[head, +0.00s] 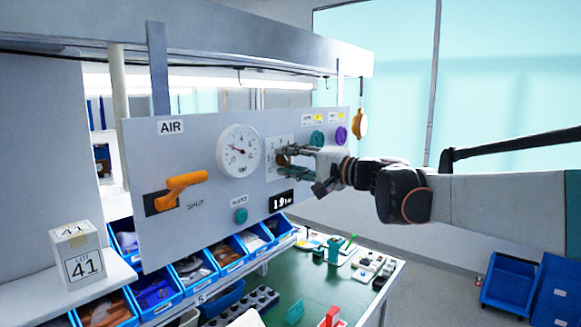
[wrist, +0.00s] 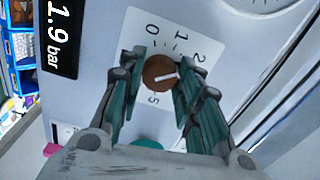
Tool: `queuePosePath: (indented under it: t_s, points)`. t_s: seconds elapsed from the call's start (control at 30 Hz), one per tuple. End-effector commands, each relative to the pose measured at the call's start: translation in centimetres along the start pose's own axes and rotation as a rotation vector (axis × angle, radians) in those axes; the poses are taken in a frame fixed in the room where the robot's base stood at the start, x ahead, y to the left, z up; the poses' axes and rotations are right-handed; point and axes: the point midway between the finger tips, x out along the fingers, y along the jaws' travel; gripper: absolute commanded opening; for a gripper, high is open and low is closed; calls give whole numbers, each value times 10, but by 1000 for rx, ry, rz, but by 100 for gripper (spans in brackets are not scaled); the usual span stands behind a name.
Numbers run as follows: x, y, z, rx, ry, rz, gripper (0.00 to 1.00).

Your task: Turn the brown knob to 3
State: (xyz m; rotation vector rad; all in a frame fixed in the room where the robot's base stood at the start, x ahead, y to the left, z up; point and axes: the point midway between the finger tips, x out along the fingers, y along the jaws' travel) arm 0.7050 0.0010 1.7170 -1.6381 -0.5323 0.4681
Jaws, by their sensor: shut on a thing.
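The brown knob (wrist: 158,69) sits on a pale scale plate (wrist: 133,30) in the wrist view. My gripper (wrist: 162,76) has its two green fingers on either side of the knob, shut on it. The knob's white pointer line points right, toward the right finger and a little below the 2. The 0, 1, 2 and 5 show; the marks between 2 and 5 are hidden behind the right finger. In the head view my gripper (head: 283,163) reaches the panel from the right and mostly covers the knob.
The grey panel (head: 215,190) carries a round gauge (head: 239,151), an orange lever (head: 181,188), a teal button (head: 240,216) and a display (head: 281,201) reading about 1.9 bar. Teal (head: 317,138) and purple (head: 341,135) knobs sit close above my gripper. Blue bins (head: 192,272) line the bench below.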

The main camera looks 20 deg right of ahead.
Motion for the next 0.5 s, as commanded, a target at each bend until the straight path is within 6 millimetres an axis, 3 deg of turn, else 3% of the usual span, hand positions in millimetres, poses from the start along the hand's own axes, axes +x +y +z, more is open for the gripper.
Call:
queuePosePath:
  t_s: [0.5]
  points:
    - [-1,-1,1,450,2,-1,8]
